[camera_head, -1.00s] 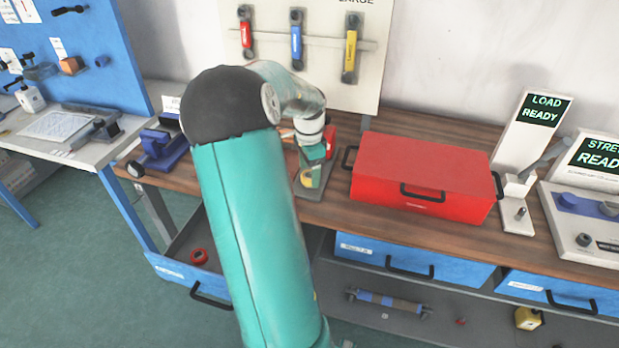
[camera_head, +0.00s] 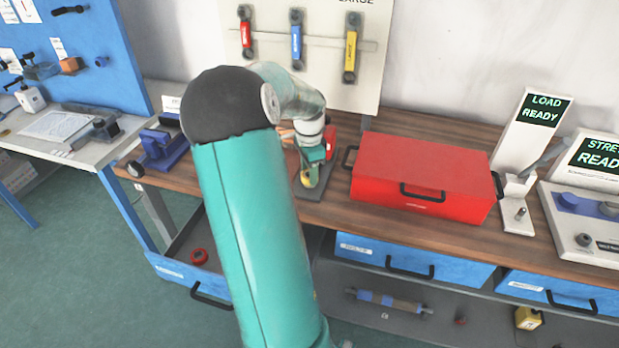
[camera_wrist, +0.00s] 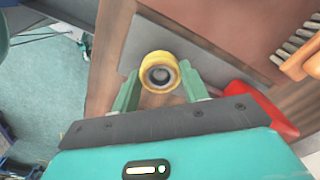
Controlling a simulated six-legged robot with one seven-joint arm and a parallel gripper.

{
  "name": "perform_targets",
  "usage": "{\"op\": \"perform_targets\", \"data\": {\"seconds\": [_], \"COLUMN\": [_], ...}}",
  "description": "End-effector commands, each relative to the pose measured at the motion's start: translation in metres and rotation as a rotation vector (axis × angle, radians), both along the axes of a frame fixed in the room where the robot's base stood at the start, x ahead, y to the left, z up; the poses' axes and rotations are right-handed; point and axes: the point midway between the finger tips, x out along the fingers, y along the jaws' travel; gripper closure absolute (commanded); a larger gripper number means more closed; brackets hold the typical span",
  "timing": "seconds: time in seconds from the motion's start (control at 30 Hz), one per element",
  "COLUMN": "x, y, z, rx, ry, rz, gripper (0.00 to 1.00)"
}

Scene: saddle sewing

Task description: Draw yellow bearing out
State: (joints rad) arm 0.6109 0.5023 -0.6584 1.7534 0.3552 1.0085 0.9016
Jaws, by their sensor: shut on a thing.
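The yellow bearing (camera_wrist: 159,71) is a short ring with a grey centre. In the wrist view it sits between the two green fingers of my gripper (camera_wrist: 158,90), which are shut on it. In the head view the bearing (camera_head: 308,179) shows as a small yellow patch at the fingertips of my gripper (camera_head: 311,172). It is over a dark grey plate (camera_head: 320,186) on the wooden bench. I cannot tell whether it still touches anything beneath it. My arm hides part of the bench to the left.
A red toolbox (camera_head: 425,175) stands close on the right. A blue clamp-like device (camera_head: 163,146) is at the left. A brush (camera_wrist: 300,50) and a red object (camera_wrist: 262,108) lie near my gripper in the wrist view. An open drawer (camera_head: 185,262) is below left.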

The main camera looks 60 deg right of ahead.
Motion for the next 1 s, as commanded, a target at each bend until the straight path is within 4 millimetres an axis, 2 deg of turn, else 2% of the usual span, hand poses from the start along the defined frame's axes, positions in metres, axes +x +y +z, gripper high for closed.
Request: {"op": "perform_targets", "data": {"seconds": [1.0], "x": [0.000], "y": [0.000], "z": [0.028], "rx": [-0.002], "ry": [-0.001], "rz": [0.000], "gripper": [0.87]}}
